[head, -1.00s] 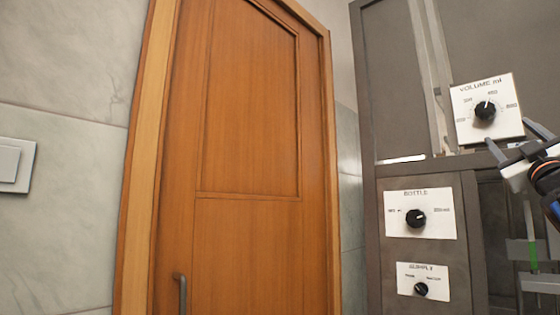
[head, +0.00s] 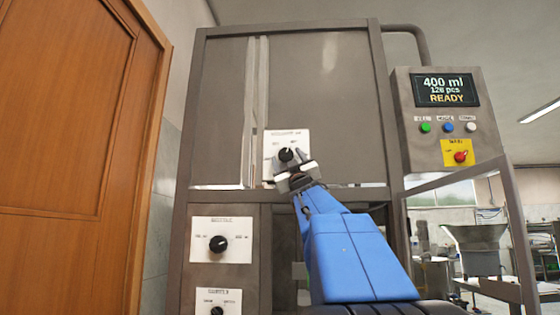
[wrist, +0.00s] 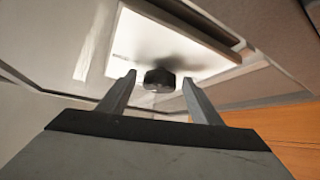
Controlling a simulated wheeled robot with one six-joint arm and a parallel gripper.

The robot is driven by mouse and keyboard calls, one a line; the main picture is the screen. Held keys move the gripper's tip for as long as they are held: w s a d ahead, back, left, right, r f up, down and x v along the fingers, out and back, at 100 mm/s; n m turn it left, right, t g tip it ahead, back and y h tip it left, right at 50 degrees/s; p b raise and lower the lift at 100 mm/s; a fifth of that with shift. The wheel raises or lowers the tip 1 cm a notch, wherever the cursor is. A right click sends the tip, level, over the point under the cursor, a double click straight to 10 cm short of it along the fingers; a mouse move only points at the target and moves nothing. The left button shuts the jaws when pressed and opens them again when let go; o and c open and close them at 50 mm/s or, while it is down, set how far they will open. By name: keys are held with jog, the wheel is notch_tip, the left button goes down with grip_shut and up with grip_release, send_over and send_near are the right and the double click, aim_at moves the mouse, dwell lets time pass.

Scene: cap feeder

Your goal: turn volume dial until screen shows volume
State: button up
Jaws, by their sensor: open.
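The volume dial (head: 287,154) is a black knob on a white plate (head: 301,137) on the grey machine. In the wrist view the dial (wrist: 159,80) sits ahead of and between my two fingertips. My gripper (head: 294,167) is open and just below the dial, with its fingers apart; no contact with the knob is visible. The screen (head: 444,90) at the upper right reads "400 ml", "126 pcs" and "READY". My gripper and arm hide the lower part of the volume plate, including some of its scale.
A bottle dial (head: 218,243) and a lower supply dial (head: 217,311) sit on the machine to the left. Under the screen are green, blue and white buttons and a red knob (head: 460,156) on yellow. A wooden door (head: 75,150) stands at the left.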

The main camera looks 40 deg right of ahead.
jog(key=c, duration=1.1)
jog(key=shift+o, duration=0.2)
jog(key=shift+d+n+y, duration=0.15)
jog(key=shift+n+y, duration=0.55)
jog(key=shift+n, duration=0.2)
jog(key=shift+s+d+r+n+y, duration=0.1)
jog(key=shift+n+y, duration=1.1)
jog(key=shift+n, duration=0.2)
jog(key=shift+s+d+r+n+y, duration=0.1)
jog(key=shift+n+y, duration=1.1)
jog(key=shift+n, duration=0.2)
jog(key=n+y, duration=0.1)
jog(key=n, duration=0.1)
jog(key=n+g+y, duration=0.1)
jog(key=n+y, duration=0.1)
jog(key=shift+r+n+y, duration=0.2)
jog(key=shift+n+y, duration=0.1)
jog(key=shift+n, duration=0.1)
jog(key=n+g, duration=0.1)
jog(key=n+g+y, duration=0.1)
jog(key=n+g, duration=0.1)
jog(key=n, duration=0.1)
jog(key=shift+s+d+r, duration=0.1)
jog(key=shift+r, duration=0.15)
jog(key=shift+r+n+g+y, duration=0.15)
jog(key=shift+n+g+y, duration=0.15)
jog(key=shift+n+g, duration=1.1)
jog(key=shift+g, duration=0.1)
